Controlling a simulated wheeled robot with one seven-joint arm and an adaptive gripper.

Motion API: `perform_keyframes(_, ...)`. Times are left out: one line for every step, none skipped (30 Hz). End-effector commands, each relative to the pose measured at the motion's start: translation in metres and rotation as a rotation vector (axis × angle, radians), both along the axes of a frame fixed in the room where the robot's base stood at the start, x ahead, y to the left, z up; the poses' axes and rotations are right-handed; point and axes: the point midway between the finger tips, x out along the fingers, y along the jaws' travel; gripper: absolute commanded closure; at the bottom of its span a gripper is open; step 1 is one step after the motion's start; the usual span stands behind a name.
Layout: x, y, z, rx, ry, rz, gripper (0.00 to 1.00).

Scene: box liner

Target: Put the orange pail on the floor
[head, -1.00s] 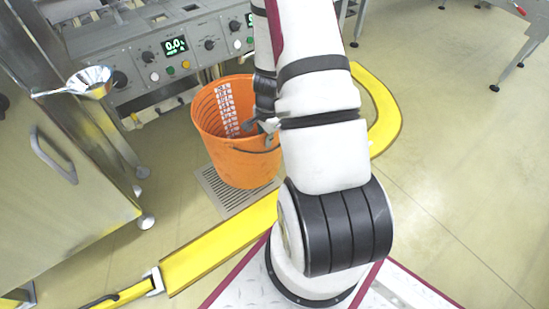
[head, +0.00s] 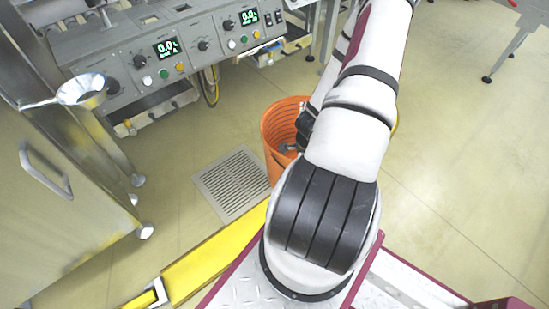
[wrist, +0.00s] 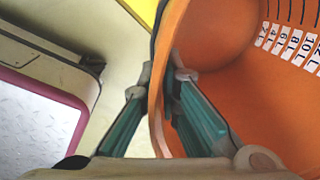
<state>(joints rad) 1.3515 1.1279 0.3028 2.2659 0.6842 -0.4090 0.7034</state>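The orange pail (head: 273,140) is right of the floor grate in the head view, partly hidden behind my arm. Its inside, with a white litre scale, fills the right of the wrist view (wrist: 225,50). My gripper (wrist: 162,85) straddles the pail's wall at the rim, one finger inside and one outside, and is shut on it. In the head view my gripper (head: 290,148) is mostly hidden by the arm. The pail's base is hidden, so I cannot tell how it stands to the floor (head: 450,150).
A grey control panel (head: 150,65) with lit displays stands at the back left. A steel cabinet (head: 60,220) with a metal funnel (head: 82,90) is at the left. Open floor lies at the right.

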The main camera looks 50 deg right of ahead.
Motion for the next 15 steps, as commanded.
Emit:
perform_keyframes(0.003,-0.002,-0.001,-0.003,-0.002,-0.002,1.00)
perform_keyframes(0.005,-0.002,-0.001,-0.004,-0.001,-0.002,1.00)
perform_keyframes(0.010,-0.003,-0.002,-0.004,-0.001,-0.003,1.00)
perform_keyframes(0.014,-0.004,-0.002,-0.005,-0.002,-0.002,1.00)
perform_keyframes(0.018,-0.006,-0.003,-0.006,-0.002,-0.001,1.00)
perform_keyframes(0.025,-0.007,-0.003,-0.007,-0.003,0.001,1.00)
perform_keyframes(0.031,-0.008,-0.004,-0.006,-0.003,0.000,1.00)
perform_keyframes(0.036,-0.010,-0.004,-0.007,-0.002,0.000,1.00)
perform_keyframes(0.043,-0.012,-0.005,-0.007,-0.002,0.001,1.00)
perform_keyframes(0.050,-0.013,-0.005,-0.007,-0.003,0.002,1.00)
perform_keyframes(0.056,-0.014,-0.006,-0.007,-0.003,0.001,1.00)
perform_keyframes(0.062,-0.015,-0.007,-0.006,-0.001,0.000,1.00)
perform_keyframes(0.068,-0.017,-0.007,-0.007,-0.001,0.001,1.00)
perform_keyframes(0.074,-0.018,-0.007,-0.006,-0.001,0.002,1.00)
perform_keyframes(0.082,-0.020,-0.008,-0.007,-0.004,0.001,1.00)
